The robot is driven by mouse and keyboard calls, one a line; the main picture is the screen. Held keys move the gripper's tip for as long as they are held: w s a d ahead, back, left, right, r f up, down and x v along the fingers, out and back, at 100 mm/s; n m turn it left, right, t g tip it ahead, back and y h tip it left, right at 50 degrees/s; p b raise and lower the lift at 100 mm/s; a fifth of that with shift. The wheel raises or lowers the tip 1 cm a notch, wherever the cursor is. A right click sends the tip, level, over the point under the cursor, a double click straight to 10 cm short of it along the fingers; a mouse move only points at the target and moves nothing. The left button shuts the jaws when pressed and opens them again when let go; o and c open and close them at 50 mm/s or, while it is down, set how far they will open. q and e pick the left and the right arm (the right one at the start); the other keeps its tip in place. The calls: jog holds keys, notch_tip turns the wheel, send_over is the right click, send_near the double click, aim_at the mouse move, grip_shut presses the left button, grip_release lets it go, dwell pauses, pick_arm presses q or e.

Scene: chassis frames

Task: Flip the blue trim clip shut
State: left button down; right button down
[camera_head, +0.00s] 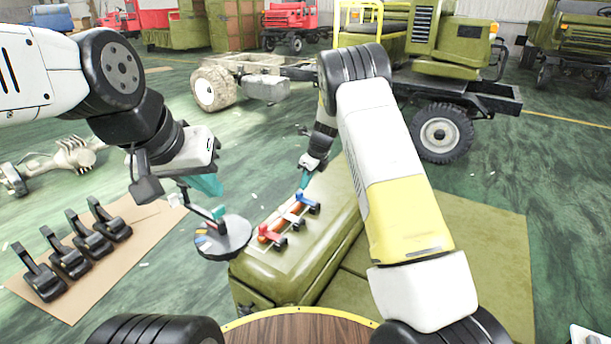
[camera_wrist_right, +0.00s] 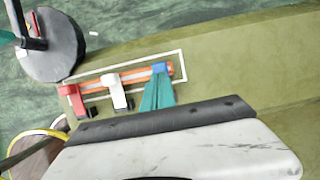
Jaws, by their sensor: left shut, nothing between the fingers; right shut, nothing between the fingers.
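The blue trim clip (camera_head: 312,204) sits at the far end of an orange bar (camera_head: 290,217) on the green padded bench. It also shows in the right wrist view (camera_wrist_right: 159,68), partly covered by my fingers; whether it is open or shut I cannot tell. My right gripper (camera_head: 304,182) is shut, its teal fingertips (camera_wrist_right: 158,82) at or just over the blue clip; contact is unclear. A white clip (camera_head: 292,218) and a red clip (camera_head: 267,233) sit along the same bar. My left gripper (camera_head: 211,187) is shut and empty above a dark round disc.
The dark disc (camera_head: 224,244) with coloured pieces stands left of the bench (camera_head: 262,277). Several black pedals (camera_head: 68,258) lie on a tan mat at the left. Trucks and a bare chassis (camera_head: 262,88) stand behind.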

jog(key=shift+a+r, duration=0.1)
jog(key=shift+a, duration=0.05)
jog(key=shift+r, duration=0.65)
jog(key=shift+r, duration=0.1)
